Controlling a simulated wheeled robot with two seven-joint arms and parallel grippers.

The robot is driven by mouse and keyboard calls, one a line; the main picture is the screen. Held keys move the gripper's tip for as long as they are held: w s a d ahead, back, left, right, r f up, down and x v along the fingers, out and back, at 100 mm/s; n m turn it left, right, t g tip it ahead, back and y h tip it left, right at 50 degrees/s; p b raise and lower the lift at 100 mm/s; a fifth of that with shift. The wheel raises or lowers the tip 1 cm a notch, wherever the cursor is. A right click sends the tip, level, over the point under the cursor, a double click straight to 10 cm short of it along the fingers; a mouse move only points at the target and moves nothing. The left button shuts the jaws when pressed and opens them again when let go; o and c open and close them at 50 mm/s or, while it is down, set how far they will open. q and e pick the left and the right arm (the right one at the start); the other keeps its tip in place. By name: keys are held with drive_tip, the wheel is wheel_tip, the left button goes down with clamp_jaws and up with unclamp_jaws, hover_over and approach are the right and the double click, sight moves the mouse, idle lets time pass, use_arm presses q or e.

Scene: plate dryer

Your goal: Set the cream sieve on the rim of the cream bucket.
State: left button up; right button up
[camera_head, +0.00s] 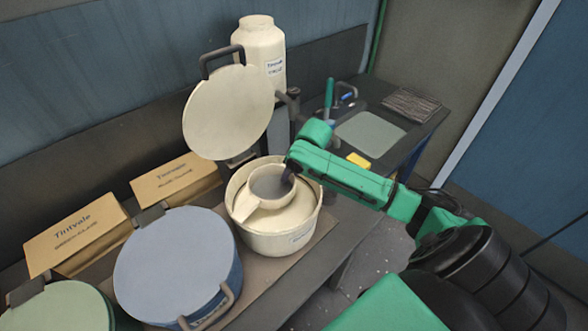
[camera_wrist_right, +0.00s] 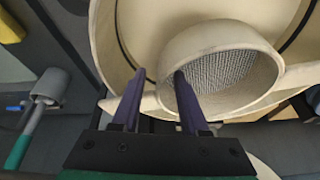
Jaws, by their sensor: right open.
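The cream bucket (camera_head: 270,243) stands open on the bench, its round cream lid (camera_head: 228,112) raised behind it. The cream sieve (camera_head: 268,183), a bowl with grey mesh, is over the bucket's mouth, with its handle toward the front left rim. I cannot tell exactly where it bears on the rim. My right gripper (camera_head: 289,174) is at the sieve's right side. In the wrist view the right gripper (camera_wrist_right: 158,72) is open, one finger over the inside of the sieve (camera_wrist_right: 222,70) and the other outside its wall, above the bucket (camera_wrist_right: 104,45). My left gripper is not in view.
A blue-lidded bucket (camera_head: 175,262) and a green-lidded one (camera_head: 60,310) stand at the left. Two cardboard boxes (camera_head: 78,232) (camera_head: 172,178) are behind them. A cream jar (camera_head: 258,50) stands at the back. A side table (camera_head: 372,133) with a yellow block (camera_head: 358,160) is at the right.

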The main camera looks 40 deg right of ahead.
drive_tip(key=b+v, duration=0.2)
drive_tip(key=v, duration=1.2)
drive_tip(key=shift+r, duration=0.15)
drive_tip(key=shift+s, duration=0.1)
